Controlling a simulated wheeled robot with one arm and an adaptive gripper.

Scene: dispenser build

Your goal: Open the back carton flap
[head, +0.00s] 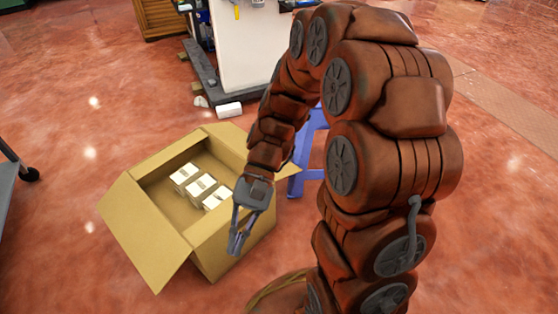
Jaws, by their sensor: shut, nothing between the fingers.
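The open-topped cardboard carton (240,250) stands on the floor left of my arm. Its near-left flap (148,235) is folded outward and slopes down. A flap at the far side (226,139) is angled up and outward. Another flap (288,172) sticks out on the right, partly hidden behind my arm. Several small white boxes (216,197) lie inside on the carton's bottom. My gripper (235,250) is shut and empty, pointing down in front of the carton's right-hand wall. I cannot tell whether it touches the wall.
A blue stool (312,150) stands behind the carton, partly hidden by my arm. A small white block (229,110) lies on the floor near a white panel (240,50) on a dark base. A wheeled cart (8,170) is at the left edge. The floor left of the carton is clear.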

